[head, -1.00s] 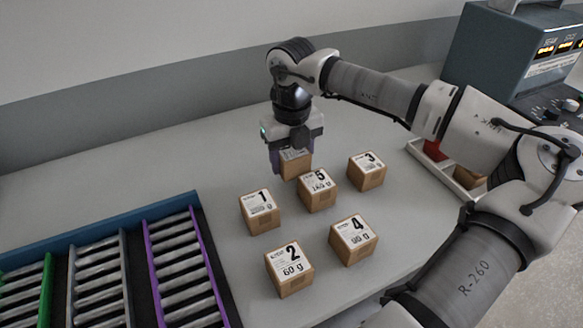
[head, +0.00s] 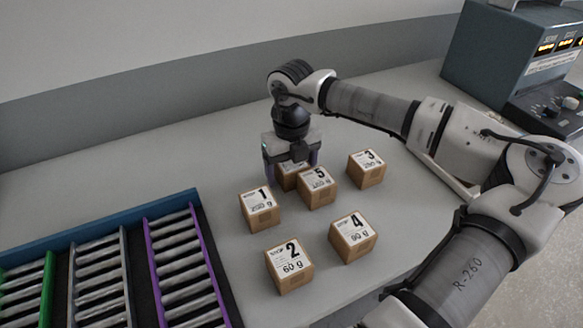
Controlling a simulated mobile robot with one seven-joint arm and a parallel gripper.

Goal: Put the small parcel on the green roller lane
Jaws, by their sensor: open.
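Several brown cardboard parcels with white labels stand on the grey table. They are parcel 1 (head: 260,211), parcel 2 (head: 290,267), parcel 3 (head: 366,169), parcel 4 (head: 353,238) and parcel 5 (head: 317,188). Another parcel (head: 288,181) stands behind parcel 5, its number hidden. I cannot tell which is the small one by size. My gripper (head: 291,170) is open, pointing down over the partly hidden parcel, with a finger on either side of it. Contact cannot be made out. The green roller lane (head: 27,290) is at the far left, empty where visible.
Parcel 5 stands close beside my gripper. A teal instrument box (head: 500,65) is at the back right.

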